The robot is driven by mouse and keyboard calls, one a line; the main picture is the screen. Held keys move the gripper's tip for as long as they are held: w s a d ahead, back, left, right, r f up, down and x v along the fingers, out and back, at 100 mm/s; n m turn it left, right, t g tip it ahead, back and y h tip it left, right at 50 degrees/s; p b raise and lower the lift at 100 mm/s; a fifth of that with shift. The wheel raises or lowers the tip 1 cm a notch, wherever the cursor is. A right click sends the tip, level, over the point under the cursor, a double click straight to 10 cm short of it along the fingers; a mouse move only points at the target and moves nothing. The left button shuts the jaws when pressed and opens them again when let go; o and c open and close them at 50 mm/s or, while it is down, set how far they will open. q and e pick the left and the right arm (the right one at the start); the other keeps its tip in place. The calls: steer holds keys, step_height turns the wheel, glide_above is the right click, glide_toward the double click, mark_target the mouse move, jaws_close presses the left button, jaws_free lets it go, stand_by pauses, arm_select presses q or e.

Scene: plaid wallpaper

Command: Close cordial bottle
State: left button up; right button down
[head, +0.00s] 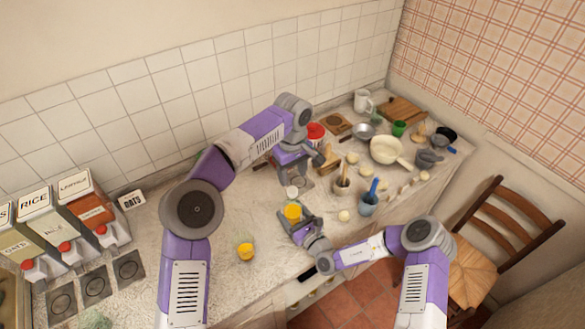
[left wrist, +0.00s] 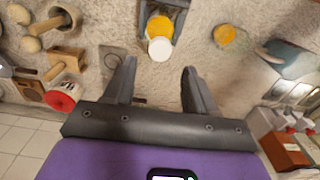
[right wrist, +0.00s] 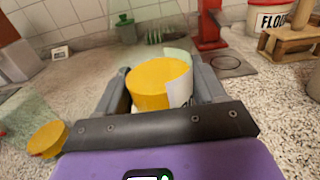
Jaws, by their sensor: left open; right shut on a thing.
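A yellow bottle-like thing with a white patch (right wrist: 160,86) is between the fingers of my right gripper (head: 294,224), which is shut on it above the counter. It also shows in the head view (head: 292,212) and left wrist view (left wrist: 158,27). A round white piece (head: 292,191) appears right beside it; in the left wrist view (left wrist: 160,48) I cannot tell whether they touch or whether it is a cap. My left gripper (head: 293,174) is open and empty, pointing down behind them. A second yellow round thing (head: 246,252) stands apart, left of the right gripper.
Dispensers labelled RICE (head: 38,212) stand at the left. A red-lidded tub (head: 315,132) is behind my left gripper. Mortar, blue cup (head: 368,204), pan (head: 388,150) and several small items crowd the right. The counter's left middle is mostly clear. A chair (head: 510,225) stands beside the counter.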

mark_target(292, 190)
arm_select(q)
steer(key=shift+f, duration=3.2)
